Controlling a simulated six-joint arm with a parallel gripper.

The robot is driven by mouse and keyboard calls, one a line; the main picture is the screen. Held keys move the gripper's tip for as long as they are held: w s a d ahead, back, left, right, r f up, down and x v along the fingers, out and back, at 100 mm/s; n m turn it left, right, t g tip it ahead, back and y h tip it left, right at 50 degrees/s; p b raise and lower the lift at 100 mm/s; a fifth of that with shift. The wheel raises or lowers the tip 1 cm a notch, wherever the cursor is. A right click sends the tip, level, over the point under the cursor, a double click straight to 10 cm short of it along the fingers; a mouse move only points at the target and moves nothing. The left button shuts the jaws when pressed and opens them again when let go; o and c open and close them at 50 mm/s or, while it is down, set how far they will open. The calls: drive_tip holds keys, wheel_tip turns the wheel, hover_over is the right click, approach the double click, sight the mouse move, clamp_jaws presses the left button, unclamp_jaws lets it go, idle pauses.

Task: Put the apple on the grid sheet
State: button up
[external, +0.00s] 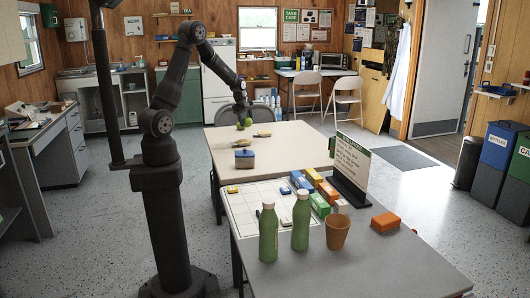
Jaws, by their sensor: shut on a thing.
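My gripper (243,116) is low over the far end of the far table, at the back. It is shut on a small green round thing, which looks like the apple (248,122); the fingers and small size blur the detail. Another small green shape (240,127) shows just beside it. The white grid sheet (240,207) lies on the near table, well toward the camera from my gripper. Its right and front parts are partly hidden by boxes and bottles.
On the sheet are a yellow block (232,189) and a dark item. Two green bottles (268,233), a brown cup (337,232), coloured boxes (319,204), a standing sign (350,165) and an orange block (385,222) crowd nearby.

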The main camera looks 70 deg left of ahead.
drive_tip(key=w+d+m+h, duration=0.1)
drive_tip(key=w+d+m, duration=0.15)
drive_tip(key=d, duration=1.25)
drive_tip(key=w+d+m+h, duration=0.15)
drive_tip(key=d+m, duration=0.25)
drive_tip(key=d, duration=1.1)
drive_tip(key=s+d+m, duration=0.3)
drive_tip(key=d, duration=0.6)
drive_tip(key=s+d+m, duration=0.2)
drive_tip(key=s+d, duration=0.1)
drive_tip(key=d, duration=0.7)
drive_tip(key=s+d+m+g+h, duration=0.1)
drive_tip(key=s+d+m, duration=0.3)
drive_tip(key=s+d, duration=0.55)
drive_tip(key=s+d+m+g, duration=0.1)
drive_tip(key=s+d+m, duration=0.3)
drive_tip(key=s+d, duration=0.55)
drive_tip(key=w+a+f, duration=0.6)
drive_tip(key=w, duration=0.1)
drive_tip(key=shift+w+a+f, duration=0.25)
drive_tip(key=shift+f, duration=0.1)
drive_tip(key=shift+w+f, duration=0.1)
drive_tip(key=shift+f, duration=0.05)
drive_tip(key=shift+a+x, duration=0.2)
drive_tip(key=shift+x, duration=0.75)
drive_tip(key=shift+a+x, duration=0.2)
drive_tip(key=shift+x, duration=0.75)
drive_tip(key=shift+f, duration=0.2)
